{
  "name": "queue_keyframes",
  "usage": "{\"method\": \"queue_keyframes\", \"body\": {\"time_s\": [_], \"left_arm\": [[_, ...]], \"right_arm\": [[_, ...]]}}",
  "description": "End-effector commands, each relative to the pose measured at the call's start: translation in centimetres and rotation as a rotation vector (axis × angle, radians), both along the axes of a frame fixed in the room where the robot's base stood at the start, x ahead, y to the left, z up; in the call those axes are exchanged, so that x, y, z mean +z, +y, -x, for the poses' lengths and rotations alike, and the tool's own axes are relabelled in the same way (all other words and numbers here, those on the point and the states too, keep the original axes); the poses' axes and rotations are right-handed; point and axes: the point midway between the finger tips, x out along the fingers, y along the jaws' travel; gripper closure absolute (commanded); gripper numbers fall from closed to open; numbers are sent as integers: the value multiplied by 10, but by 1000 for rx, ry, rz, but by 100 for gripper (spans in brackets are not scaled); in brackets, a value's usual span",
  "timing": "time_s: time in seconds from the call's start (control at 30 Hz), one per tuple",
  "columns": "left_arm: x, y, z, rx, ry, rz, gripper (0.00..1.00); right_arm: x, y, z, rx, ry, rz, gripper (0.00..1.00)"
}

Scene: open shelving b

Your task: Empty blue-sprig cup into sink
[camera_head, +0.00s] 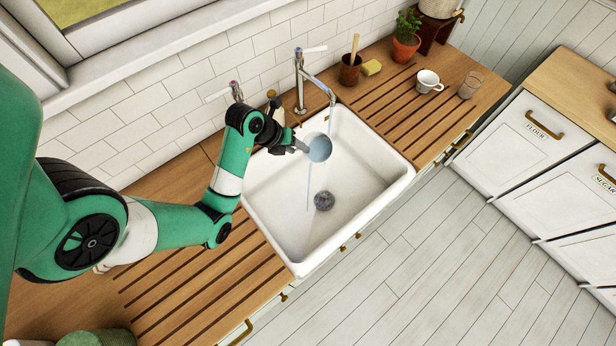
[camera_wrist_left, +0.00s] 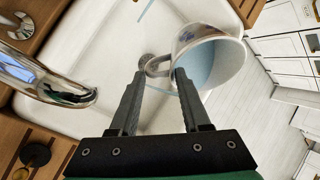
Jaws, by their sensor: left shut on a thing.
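My left gripper (camera_head: 293,146) is over the sink (camera_head: 274,210). It is shut on the handle of a cup (camera_head: 319,149), held above the basin below the tap's spout. In the left wrist view the cup (camera_wrist_left: 221,60) is tipped over, with its pale blue inside showing and a small coloured pattern on its white outside. The handle sits between the fingertips (camera_wrist_left: 160,74). A thin pale blue streak (camera_head: 308,188) runs down from near the cup into the basin. Another runs from the tap (camera_head: 331,97) toward the cup. My right gripper is not in view.
A white cup (camera_head: 428,81) with dark contents and a glass (camera_head: 470,84) stand on the right drainboard. The left drainboard (camera_head: 200,287) has bare room.

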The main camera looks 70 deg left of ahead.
Motion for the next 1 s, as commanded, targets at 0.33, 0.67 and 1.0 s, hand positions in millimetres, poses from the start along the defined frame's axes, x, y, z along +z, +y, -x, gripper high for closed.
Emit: {"method": "queue_keyframes", "body": {"time_s": [0.33, 0.67, 1.0], "left_arm": [[-6, -2, 2, 0, -29, -27, 100], [-22, -2, 2, 0, -55, -52, 100], [-36, -3, 3, 1, -82, -78, 100]], "right_arm": [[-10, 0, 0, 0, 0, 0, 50], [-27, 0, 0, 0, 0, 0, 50], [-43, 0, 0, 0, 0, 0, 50]]}}
